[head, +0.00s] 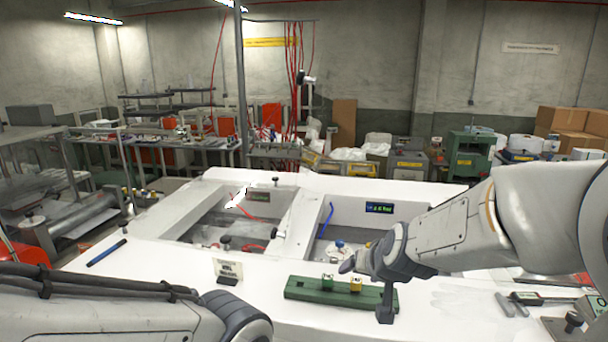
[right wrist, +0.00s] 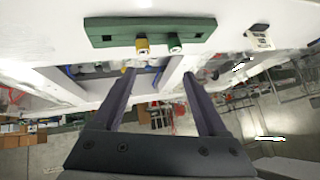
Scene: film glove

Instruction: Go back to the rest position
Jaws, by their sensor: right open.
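My right gripper (head: 367,288) comes in from the right over the white table (head: 140,262). Its fingers are apart and nothing is between them; they also show spread and empty in the right wrist view (right wrist: 158,78). A green bar-shaped block (head: 310,290) lies on the table at the gripper, partly hidden behind one finger. A yellow piece (head: 355,284) and a small green piece (head: 327,281) sit on this block. Both pieces also show in the right wrist view, beyond the fingertips. Part of my left arm shows at the lower left, but its gripper is out of sight.
A small sign (head: 228,268) stands left of the green block. A blue pen-like stick (head: 107,252) lies at the table's left. A caliper-like tool (head: 525,298) lies at the right. Recessed bays (head: 225,225) open in the table behind. The table's left front is mostly clear.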

